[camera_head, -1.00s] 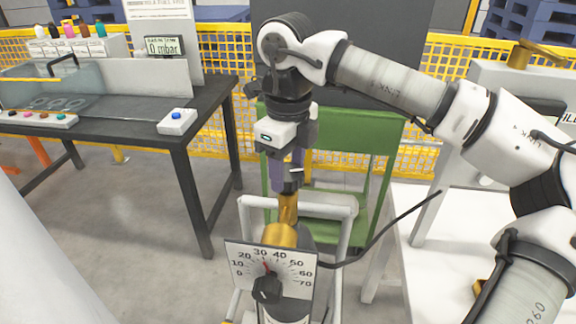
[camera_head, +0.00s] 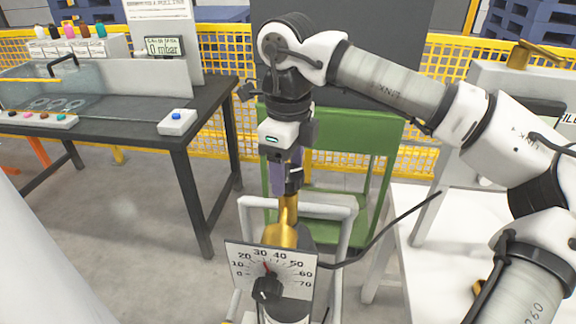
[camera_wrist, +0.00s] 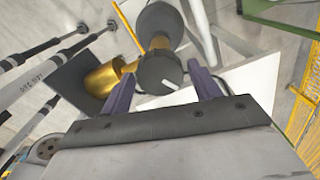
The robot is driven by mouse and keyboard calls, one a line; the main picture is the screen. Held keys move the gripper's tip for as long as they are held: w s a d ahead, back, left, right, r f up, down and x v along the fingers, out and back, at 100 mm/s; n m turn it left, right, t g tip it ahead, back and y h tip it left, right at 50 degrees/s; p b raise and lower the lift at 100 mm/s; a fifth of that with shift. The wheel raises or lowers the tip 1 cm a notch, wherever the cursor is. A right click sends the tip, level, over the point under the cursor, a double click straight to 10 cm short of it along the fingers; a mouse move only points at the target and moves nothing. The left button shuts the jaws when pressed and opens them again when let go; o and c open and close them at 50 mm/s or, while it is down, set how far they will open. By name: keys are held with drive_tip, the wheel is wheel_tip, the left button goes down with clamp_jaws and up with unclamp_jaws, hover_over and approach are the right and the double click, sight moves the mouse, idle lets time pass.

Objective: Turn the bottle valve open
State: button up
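The bottle valve shows in the wrist view as a dark round knob (camera_wrist: 158,72) with a white mark on its face, on a brass body (camera_wrist: 104,78). In the head view its brass part (camera_head: 288,210) rises above the gauge plate. My gripper (camera_head: 285,183) points down over the valve from above. In the wrist view its two purple fingers (camera_wrist: 162,78) stand apart, one on each side of the knob. Narrow gaps seem to show beside the knob; firm contact cannot be made out. The fingers partly hide the knob in the head view.
A gauge plate (camera_head: 271,258) with a black pointer knob (camera_head: 266,289) is just in front of the valve. A pale tube frame (camera_head: 341,212) surrounds the bottle. A green cart (camera_head: 370,140) stands behind. A black table (camera_head: 212,110) is left, a white table (camera_head: 400,245) right.

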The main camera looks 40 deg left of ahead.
sight(288, 173)
drive_tip(key=shift+o, duration=0.6)
wheel_tip(288, 173, up, 14)
drive_tip(key=shift+s+d+f, duration=0.1)
drive_tip(key=shift+f, duration=0.1)
idle(0.5)
